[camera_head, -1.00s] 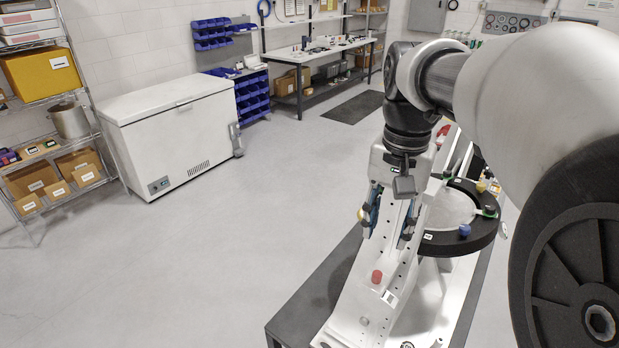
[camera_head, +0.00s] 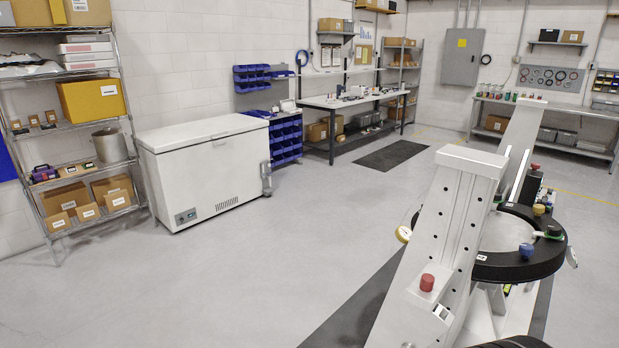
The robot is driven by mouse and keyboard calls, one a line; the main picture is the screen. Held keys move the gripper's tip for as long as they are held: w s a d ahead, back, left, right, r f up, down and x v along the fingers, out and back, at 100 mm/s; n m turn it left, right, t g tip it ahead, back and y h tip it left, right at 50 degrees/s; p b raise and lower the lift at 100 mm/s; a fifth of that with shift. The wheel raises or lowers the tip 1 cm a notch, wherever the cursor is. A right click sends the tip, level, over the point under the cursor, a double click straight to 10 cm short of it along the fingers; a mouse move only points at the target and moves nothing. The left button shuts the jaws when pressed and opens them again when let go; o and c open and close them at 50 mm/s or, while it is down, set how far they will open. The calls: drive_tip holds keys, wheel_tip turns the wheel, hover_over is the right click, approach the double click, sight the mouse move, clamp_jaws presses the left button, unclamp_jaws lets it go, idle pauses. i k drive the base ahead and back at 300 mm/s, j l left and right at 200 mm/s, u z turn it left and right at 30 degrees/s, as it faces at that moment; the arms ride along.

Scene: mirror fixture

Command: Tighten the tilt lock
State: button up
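The mirror fixture stands at the right of the head view, with a light grey upright frame (camera_head: 455,215) pierced by holes. A black ring (camera_head: 505,268) around a pale round disc (camera_head: 507,233) sits between the frame's uprights. A red knob (camera_head: 427,282) is on the near foot of the frame. A yellow round part (camera_head: 404,234) sticks out left of the frame. I cannot tell which part is the tilt lock. My gripper is out of view.
A white chest freezer (camera_head: 205,170) and a wire shelf (camera_head: 85,130) with boxes stand at the left. A workbench (camera_head: 355,100) and a dark mat (camera_head: 392,155) are at the back. Open grey floor (camera_head: 250,270) lies left of the fixture.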

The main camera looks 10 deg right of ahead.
sight(535, 165)
drive_tip(key=z, duration=1.15)
